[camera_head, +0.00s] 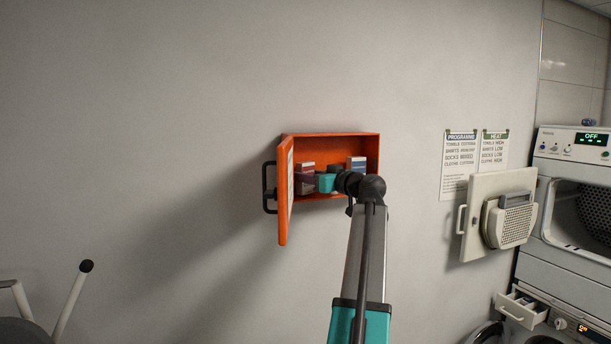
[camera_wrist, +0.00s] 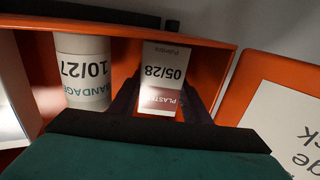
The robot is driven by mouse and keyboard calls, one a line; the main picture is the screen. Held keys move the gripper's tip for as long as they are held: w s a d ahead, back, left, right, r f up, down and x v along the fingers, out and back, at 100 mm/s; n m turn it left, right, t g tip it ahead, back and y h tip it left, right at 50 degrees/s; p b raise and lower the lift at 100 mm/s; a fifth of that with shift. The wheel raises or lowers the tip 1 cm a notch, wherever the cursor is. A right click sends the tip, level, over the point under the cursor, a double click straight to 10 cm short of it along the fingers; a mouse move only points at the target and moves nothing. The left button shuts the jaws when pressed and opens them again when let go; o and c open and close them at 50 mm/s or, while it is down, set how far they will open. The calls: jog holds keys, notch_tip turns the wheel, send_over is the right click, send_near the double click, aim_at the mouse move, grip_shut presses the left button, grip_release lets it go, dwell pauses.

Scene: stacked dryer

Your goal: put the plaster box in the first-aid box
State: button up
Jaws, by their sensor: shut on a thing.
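The plaster box (camera_wrist: 163,72), white and maroon with "05/28" upside down, is between the dark fingers of my gripper (camera_wrist: 158,102), which are shut on it. In the head view the plaster box (camera_head: 306,173) is in the left part of the orange first-aid box (camera_head: 330,137), near its open door. My gripper (camera_head: 311,182) reaches in there from the right. The first-aid box's rim (camera_wrist: 210,48) also shows in the wrist view. Whether the plaster box touches the floor of the first-aid box I cannot tell.
The orange door (camera_head: 284,195) hangs open at the left. The dryer (camera_head: 570,250) with its open door (camera_head: 497,212) is far right.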

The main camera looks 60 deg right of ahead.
jog(key=shift+f, duration=0.25)
jog(key=o, duration=1.2)
jog(key=shift+f, duration=0.1)
jog(key=shift+s, duration=0.15)
jog(key=shift+s+a+f+b, duration=0.15)
jog(key=shift+s+b, duration=0.2)
jog(key=shift+s, duration=0.2)
jog(key=b+v, duration=0.4)
jog(key=v, duration=0.8)
jog(key=shift+s, duration=0.35)
